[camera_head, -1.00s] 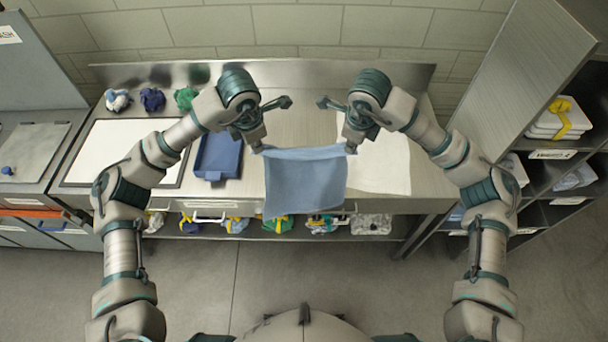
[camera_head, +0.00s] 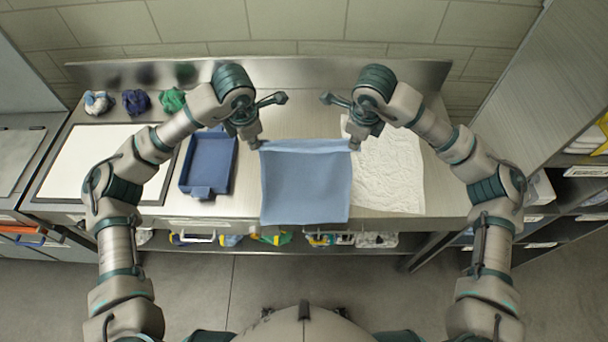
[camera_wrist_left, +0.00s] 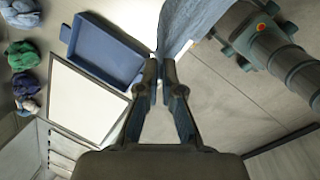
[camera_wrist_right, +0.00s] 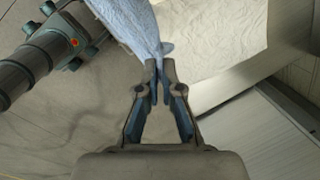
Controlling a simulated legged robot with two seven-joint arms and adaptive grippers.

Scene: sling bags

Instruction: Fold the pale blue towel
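The pale blue towel (camera_head: 306,185) is spread out between my two grippers in the head view, with a paler band along its upper edge. My left gripper (camera_head: 259,146) is shut on its upper left corner. My right gripper (camera_head: 353,147) is shut on its upper right corner. The towel's lower edge is near the worktop's front edge; I cannot tell how much of it touches the steel. The cloth shows between the fingers in the left wrist view (camera_wrist_left: 182,25) and in the right wrist view (camera_wrist_right: 128,22).
A white textured cloth (camera_head: 388,178) lies just right of the towel. A blue tray (camera_head: 209,165) and a white board (camera_head: 85,165) lie to the left. Crumpled white-blue (camera_head: 98,103), navy (camera_head: 136,102) and green (camera_head: 172,99) cloths sit at the back left. Shelves (camera_head: 560,205) stand at right.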

